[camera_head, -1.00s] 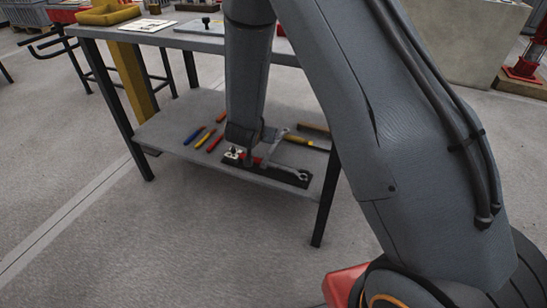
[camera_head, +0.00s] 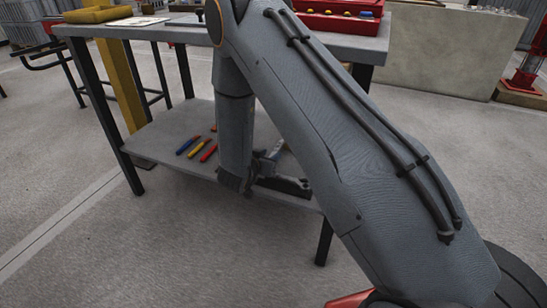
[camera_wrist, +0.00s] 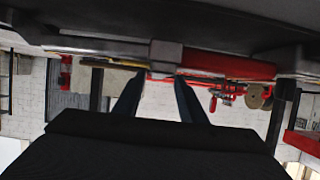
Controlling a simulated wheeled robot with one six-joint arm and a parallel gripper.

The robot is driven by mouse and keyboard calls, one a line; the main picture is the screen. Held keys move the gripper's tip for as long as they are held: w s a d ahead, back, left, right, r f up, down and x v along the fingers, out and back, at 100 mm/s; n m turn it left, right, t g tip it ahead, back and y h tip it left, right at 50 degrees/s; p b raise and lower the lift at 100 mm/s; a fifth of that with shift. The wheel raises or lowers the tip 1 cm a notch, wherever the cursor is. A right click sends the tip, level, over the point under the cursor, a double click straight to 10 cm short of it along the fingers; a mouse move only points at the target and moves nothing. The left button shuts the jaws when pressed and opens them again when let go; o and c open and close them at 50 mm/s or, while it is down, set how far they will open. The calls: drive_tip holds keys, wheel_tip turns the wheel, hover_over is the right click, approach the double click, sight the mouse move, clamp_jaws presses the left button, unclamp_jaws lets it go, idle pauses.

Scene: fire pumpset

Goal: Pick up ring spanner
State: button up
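In the head view my gripper (camera_head: 262,172) is low at the front edge of the table's lower shelf (camera_head: 150,135), partly hidden by my arm. A black tool holder (camera_head: 288,185) lies on the shelf beside it. A slim grey-blue tool (camera_head: 276,150) shows just behind the gripper; I cannot tell whether it is the ring spanner. In the wrist view my two gripper fingers (camera_wrist: 158,100) stand apart with a clear gap. Nothing is visibly held between them.
Blue, yellow and red handled tools (camera_head: 198,147) lie on the shelf left of my arm. The tabletop (camera_head: 180,30) is close above, with a red tray (camera_head: 335,22) on it. Table legs (camera_head: 325,240) stand at the corners. Floor in front is clear.

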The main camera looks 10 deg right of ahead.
sight(274, 152)
drive_tip(key=b+x, duration=0.2)
drive_tip(key=x, duration=0.2)
drive_tip(key=shift+d, duration=0.3)
drive_tip(key=shift+r, duration=0.1)
clamp_jaws()
drive_tip(key=shift+r, duration=0.15)
